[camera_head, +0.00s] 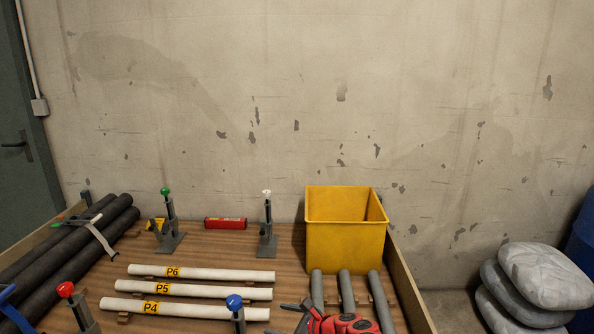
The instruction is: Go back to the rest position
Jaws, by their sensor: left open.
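My left gripper (297,317), red and black with dark fingers, shows in part at the bottom edge, right of centre. Its fingers point left and are apart, with nothing seen between them. It is near the blue-knobbed stand (236,308) and the front of the grey pipes. The rest of this arm is cut off by the frame. My right gripper is not in view. White pipes marked P6 (220,274), P5 (215,291) and P4 (205,311) lie side by side on the wooden bench (215,250).
A yellow bin (345,235) stands at the back right, behind grey pipes (347,290). Stands with green (168,225), white (267,230) and red (75,305) knobs rise from the bench. Dark pipes (70,245) lie left. A red box (225,223) sits at the back.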

